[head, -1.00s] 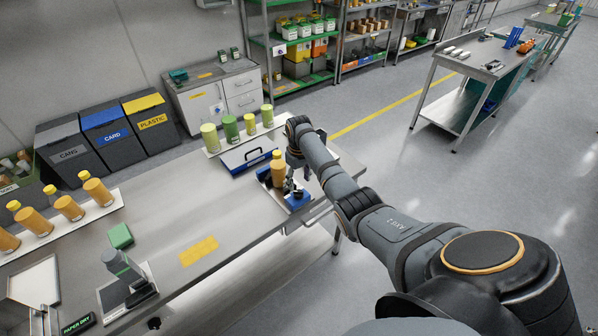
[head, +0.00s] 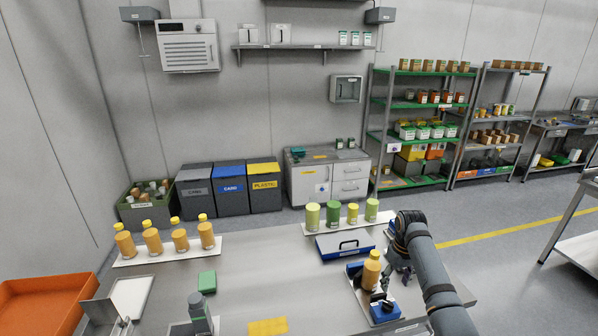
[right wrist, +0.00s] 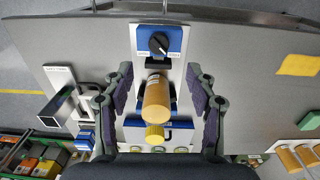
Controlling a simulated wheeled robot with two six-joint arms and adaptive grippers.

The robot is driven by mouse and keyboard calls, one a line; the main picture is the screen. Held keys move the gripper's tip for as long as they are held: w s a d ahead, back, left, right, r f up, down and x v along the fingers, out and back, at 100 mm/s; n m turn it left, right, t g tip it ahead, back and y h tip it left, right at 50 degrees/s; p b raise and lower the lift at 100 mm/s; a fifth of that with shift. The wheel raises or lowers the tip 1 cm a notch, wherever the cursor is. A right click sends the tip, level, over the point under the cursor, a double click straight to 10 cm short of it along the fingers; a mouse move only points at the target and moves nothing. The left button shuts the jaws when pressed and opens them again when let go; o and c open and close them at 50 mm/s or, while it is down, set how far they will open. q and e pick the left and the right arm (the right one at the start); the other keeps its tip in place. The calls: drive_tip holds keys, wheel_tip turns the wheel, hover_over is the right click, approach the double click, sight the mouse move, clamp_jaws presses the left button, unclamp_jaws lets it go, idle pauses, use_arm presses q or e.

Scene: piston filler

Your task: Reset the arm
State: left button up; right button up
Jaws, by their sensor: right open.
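The filler (head: 384,312) is a blue and pale unit at the right front of the table, with a black knob (right wrist: 158,43) on a blue block in the right wrist view. An orange bottle (head: 371,272) with a yellow cap stands on it; the bottle also shows in the right wrist view (right wrist: 157,97). My right gripper (right wrist: 160,75) is open, its two fingers on either side of the bottle with gaps between. My left gripper is out of view.
A blue case (head: 345,246) lies behind the filler, near a row of green-filled bottles (head: 333,215). Orange bottles (head: 180,239) stand on a white strip at left. A green block (head: 207,282) and yellow mat (head: 267,327) lie on the table. The table middle is mostly clear.

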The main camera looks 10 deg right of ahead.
drive_tip(key=s+a+f+t+h, duration=0.1)
drive_tip(key=s+a+f, duration=0.3)
drive_tip(key=s, duration=0.3)
drive_tip(key=s+a+f+t, duration=0.1)
drive_tip(key=s+a+f, duration=0.3)
drive_tip(key=s, duration=0.2)
drive_tip(key=s+a+r+t, duration=0.1)
drive_tip(key=s+a+r, duration=0.15)
drive_tip(key=s, duration=0.55)
drive_tip(key=s+a+r+t, duration=0.1)
drive_tip(key=s+a+r, duration=0.15)
drive_tip(key=s, duration=0.45)
drive_tip(key=s+d+f+g+b, duration=0.1)
drive_tip(key=s+d+f+b, duration=0.1)
drive_tip(key=f, duration=1.5)
drive_tip(key=s+d+f+g+b, duration=0.1)
drive_tip(key=s+f+b, duration=0.15)
drive_tip(key=f, duration=1.35)
drive_tip(key=s+d+f+g+b, duration=0.1)
drive_tip(key=s+f+b, duration=0.1)
drive_tip(key=s+f, duration=1.4)
drive_tip(key=shift+s+f+m+b, duration=0.15)
drive_tip(key=shift+f+m+b, duration=0.15)
drive_tip(key=shift+f+m, duration=0.1)
drive_tip(key=shift+d, duration=0.1)
